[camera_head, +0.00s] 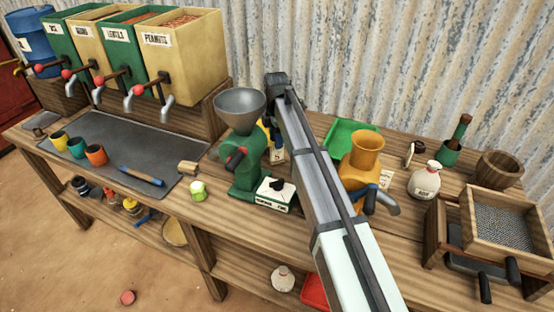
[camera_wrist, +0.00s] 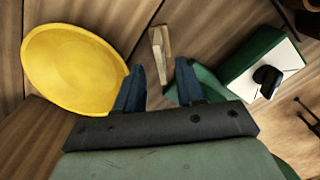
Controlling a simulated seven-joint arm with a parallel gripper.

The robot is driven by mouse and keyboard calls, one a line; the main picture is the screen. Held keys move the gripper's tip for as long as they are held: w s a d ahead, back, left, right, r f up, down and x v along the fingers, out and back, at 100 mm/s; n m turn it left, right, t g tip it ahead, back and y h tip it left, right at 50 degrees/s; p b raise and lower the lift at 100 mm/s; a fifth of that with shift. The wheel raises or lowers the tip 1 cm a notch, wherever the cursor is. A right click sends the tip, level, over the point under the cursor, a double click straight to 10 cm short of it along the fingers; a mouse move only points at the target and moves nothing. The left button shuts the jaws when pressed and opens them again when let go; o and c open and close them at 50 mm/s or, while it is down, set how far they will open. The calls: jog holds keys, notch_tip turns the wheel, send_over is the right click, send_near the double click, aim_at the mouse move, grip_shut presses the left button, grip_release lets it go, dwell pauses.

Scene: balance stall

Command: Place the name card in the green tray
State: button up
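My gripper (camera_wrist: 160,68) points down with its two dark blue fingers apart. It is open and empty. Between and beyond the fingertips lies a narrow, pale wooden-edged piece (camera_wrist: 160,55), seen nearly edge-on; it may be the name card, but I cannot read it. In the head view, a small white card (camera_head: 278,156) with a dark mark shows beside the green mill, partly covered by my arm. Another small lettered card (camera_head: 386,179) stands by the orange mill. The green tray (camera_head: 341,135) lies on the bench behind my arm and the orange mill, partly hidden.
A yellow round dish (camera_wrist: 75,70) is close to one finger. The orange mill (camera_head: 363,160), a white jar (camera_head: 425,180) and a sieve box (camera_head: 500,220) stand to the right.

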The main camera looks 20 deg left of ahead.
aim_at(277, 160)
jog(key=shift+d+f, duration=0.1)
jog(key=shift+f, duration=2.5)
grip_shut()
